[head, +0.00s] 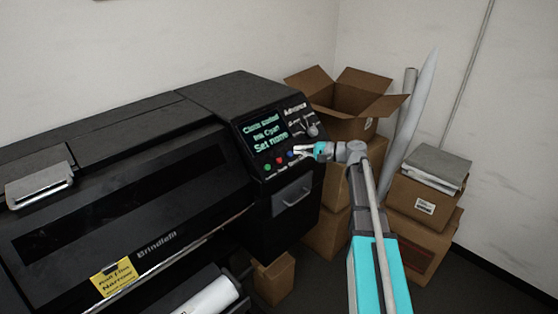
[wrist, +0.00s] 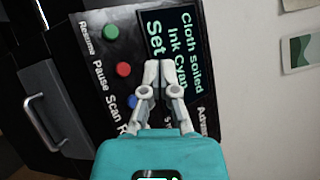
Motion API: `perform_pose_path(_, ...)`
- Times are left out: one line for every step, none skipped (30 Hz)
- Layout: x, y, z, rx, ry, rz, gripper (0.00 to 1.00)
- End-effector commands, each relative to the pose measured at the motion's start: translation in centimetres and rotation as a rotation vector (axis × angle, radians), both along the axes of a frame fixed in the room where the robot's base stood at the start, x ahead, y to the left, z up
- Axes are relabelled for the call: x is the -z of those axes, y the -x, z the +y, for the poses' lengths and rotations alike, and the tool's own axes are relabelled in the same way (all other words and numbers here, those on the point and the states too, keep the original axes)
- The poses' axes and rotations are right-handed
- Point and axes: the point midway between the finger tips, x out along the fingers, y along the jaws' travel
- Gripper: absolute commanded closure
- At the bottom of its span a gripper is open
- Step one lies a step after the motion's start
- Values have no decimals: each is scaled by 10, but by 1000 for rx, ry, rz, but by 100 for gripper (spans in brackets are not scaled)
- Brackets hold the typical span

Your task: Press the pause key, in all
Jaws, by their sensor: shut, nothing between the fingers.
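The black printer's control panel has a row of round keys below its screen. The red key (head: 279,160) is beside the word "Pause" in the wrist view (wrist: 123,69). The screen (head: 265,134) reads "Cloth soiled", "Ink Cyan" and a "Set" line. My gripper (wrist: 157,66) is shut and empty, its tips in front of the screen's edge, to the side of the red key. In the head view my gripper (head: 298,149) is near the blue key; contact cannot be told.
A knob (head: 312,130) sits on the panel's right, and a handled drawer (head: 292,196) is below the keys. Cardboard boxes (head: 425,200) and upright rolls (head: 415,105) stand right of the printer. A yellow note (head: 113,280) is on the printer's front.

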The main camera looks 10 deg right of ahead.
Motion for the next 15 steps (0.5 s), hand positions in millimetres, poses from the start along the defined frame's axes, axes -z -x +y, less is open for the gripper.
perform_pose_path(0,0,0,0,0,0,100)
perform_pose_path(1,0,0,0,1,0,100)
perform_pose_path(1,-1,1,0,1,0,100)
perform_pose_path(2,-1,1,0,1,0,100)
perform_pose_path(2,-1,1,0,1,0,100)
perform_pose_path(3,-2,2,0,1,0,100)
perform_pose_path(5,-3,2,-1,1,0,100)
perform_pose_path(6,-4,3,-1,1,0,100)
perform_pose_path(7,-5,4,-2,2,0,100)
perform_pose_path(9,-6,5,-2,2,0,100)
perform_pose_path(11,-7,5,-2,2,0,100)
perform_pose_path(13,-9,7,-2,2,0,100)
perform_pose_path(15,-10,8,-2,2,0,100)
perform_pose_path(17,-12,9,-2,2,0,100)
perform_pose_path(20,-14,11,-2,2,0,100)
